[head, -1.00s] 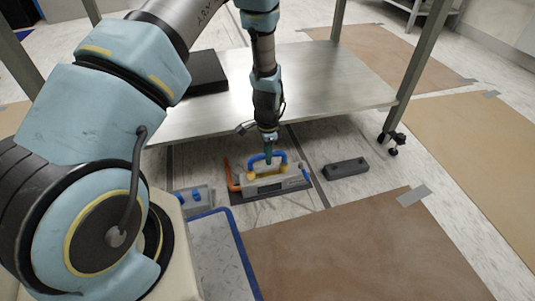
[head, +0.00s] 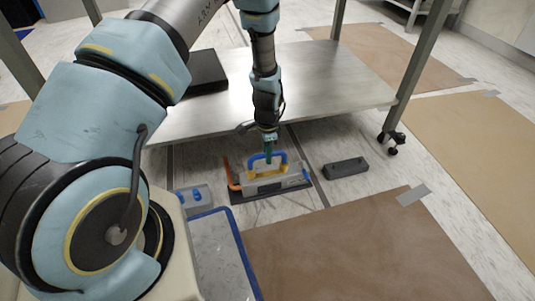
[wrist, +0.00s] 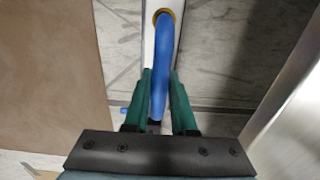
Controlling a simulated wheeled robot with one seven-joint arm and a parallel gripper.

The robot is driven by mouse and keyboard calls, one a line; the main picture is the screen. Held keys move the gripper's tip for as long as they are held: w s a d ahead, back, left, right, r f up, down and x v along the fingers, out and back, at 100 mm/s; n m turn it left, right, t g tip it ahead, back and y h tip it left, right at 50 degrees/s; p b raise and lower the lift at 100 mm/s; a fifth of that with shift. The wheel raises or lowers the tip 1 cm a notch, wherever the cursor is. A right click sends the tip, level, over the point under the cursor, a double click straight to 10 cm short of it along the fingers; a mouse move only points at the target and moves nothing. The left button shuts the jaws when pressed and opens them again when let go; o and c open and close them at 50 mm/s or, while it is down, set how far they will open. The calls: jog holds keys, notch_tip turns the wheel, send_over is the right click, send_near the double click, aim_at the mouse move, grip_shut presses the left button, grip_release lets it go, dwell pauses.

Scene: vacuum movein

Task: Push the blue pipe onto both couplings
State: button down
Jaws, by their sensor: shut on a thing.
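The blue pipe (head: 266,158) is a U-shaped handle-like arch standing over the grey unit (head: 270,184) on the floor under the table edge. My gripper (head: 268,152) comes down from above and is shut on the pipe's top. In the wrist view, the green fingers of my gripper (wrist: 160,95) lie on both sides of the blue pipe (wrist: 161,65). One brass coupling ring (wrist: 164,14) shows at the pipe's far end. The near coupling is hidden by the pipe and gripper. Whether either end is fully seated cannot be told.
A metal table (head: 300,85) with a black box (head: 203,74) stands above and behind. A grey block (head: 346,168) lies right of the unit, and a small grey holder (head: 190,196) lies left. An orange pipe (head: 230,175) rises at the unit's left end. Brown sheet (head: 350,250) covers the front floor.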

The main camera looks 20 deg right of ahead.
jog(key=shift+f, duration=0.1)
jog(key=c, duration=0.7)
grip_release()
jog(key=shift+o, duration=0.2)
notch_tip(320, 180, up, 11)
jog(key=p, duration=0.4)
jog(key=shift+f, duration=0.1)
